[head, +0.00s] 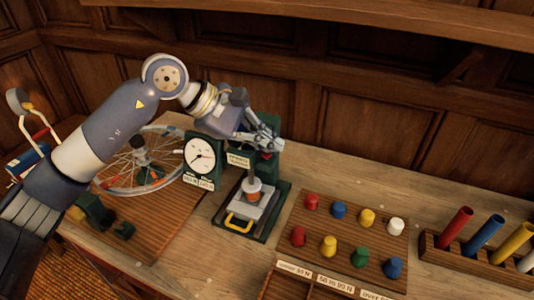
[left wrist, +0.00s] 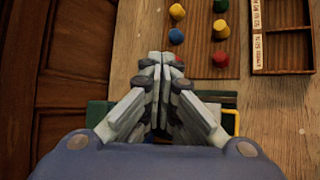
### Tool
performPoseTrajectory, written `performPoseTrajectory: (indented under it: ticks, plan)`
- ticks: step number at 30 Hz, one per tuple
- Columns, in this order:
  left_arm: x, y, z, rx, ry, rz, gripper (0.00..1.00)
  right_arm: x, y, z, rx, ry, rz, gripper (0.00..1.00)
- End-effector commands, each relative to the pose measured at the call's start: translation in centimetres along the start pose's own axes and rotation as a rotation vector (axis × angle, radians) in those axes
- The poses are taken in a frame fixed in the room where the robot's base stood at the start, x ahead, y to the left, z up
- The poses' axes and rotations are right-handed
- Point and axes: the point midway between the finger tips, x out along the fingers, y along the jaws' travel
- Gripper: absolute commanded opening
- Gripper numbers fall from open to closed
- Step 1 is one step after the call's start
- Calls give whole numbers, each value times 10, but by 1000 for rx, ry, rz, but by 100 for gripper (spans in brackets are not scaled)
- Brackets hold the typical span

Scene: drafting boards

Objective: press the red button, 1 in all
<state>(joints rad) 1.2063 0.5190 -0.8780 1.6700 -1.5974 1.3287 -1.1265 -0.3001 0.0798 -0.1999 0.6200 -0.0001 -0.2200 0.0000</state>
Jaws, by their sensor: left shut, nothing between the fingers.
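The red button (head: 266,155) shows as a small patch of red on top of the green press (head: 268,168) in the head view. My left gripper (head: 273,147) is right above it, its fingers together and empty, and hides most of it. I cannot tell whether the fingertips touch the button. In the left wrist view the shut fingers (left wrist: 160,58) point forward over the green press (left wrist: 98,112), and the button is hidden behind them. My right gripper is not in view.
A white dial gauge (head: 200,156) stands left of the press. A peg board (head: 335,245) with coloured pegs lies to the right, and a rack (head: 468,258) of coloured tubes farther right. A spoked wheel (head: 120,178) lies at left. A wooden wall (head: 380,120) stands behind.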

Motion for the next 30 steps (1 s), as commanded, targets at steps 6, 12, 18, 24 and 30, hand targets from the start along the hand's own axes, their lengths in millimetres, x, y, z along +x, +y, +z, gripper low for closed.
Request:
performPoseTrajectory:
  ticks: [6, 12, 18, 24, 30]
  plan:
    - [0, 0, 0, 0, 0, 0, 0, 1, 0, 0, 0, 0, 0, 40]
    - [2, -2, -2, 0, 0, 0, 0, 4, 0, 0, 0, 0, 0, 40]
    - [3, -2, -3, 0, 0, 0, 0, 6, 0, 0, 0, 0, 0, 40]
    - [5, -4, -4, 0, 0, 0, 0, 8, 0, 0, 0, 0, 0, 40]
    - [6, -5, -5, 0, 0, 0, 0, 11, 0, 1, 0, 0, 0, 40]
